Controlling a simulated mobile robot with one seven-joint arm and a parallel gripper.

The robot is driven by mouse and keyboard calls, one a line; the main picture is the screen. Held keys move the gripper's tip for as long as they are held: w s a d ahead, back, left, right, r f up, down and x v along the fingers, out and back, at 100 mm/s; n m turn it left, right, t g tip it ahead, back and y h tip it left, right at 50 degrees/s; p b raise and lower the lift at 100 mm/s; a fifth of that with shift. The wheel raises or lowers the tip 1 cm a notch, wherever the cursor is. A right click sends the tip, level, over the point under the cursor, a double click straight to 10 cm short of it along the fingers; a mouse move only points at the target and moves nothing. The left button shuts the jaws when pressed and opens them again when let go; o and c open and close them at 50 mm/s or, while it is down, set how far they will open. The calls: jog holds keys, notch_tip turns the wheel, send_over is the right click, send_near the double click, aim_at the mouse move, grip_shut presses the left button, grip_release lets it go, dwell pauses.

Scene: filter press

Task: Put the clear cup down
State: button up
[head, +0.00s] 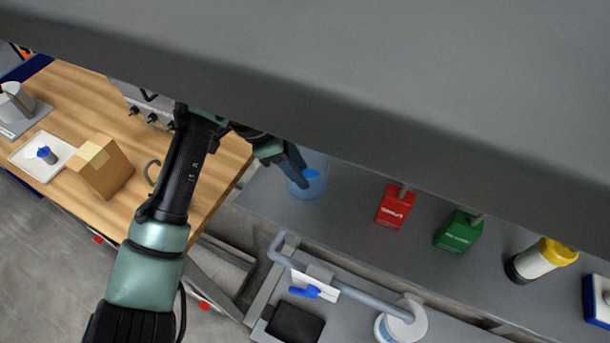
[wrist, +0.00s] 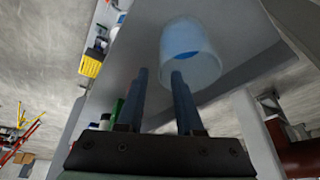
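The clear cup (head: 316,163) with blue contents is at the left part of the grey shelf in the head view, just right of my gripper (head: 296,170). It appears to stand on the shelf, though its contact there is hard to see. In the wrist view the cup (wrist: 190,50) lies just beyond my fingertips (wrist: 160,78). The fingers are apart with a gap between them, and the cup is not between them. The right finger overlaps the near edge of the cup; I cannot tell if they touch.
A red box (head: 395,208), a green box (head: 459,232) and a yellow-capped bottle (head: 541,260) stand along the shelf to the right. A large grey overhang (head: 400,80) covers the upper view.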

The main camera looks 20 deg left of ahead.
jog(key=v, duration=0.8)
jog(key=shift+r, duration=0.3)
jog(key=shift+s+a+f, duration=0.1)
jog(key=shift+s, duration=0.1)
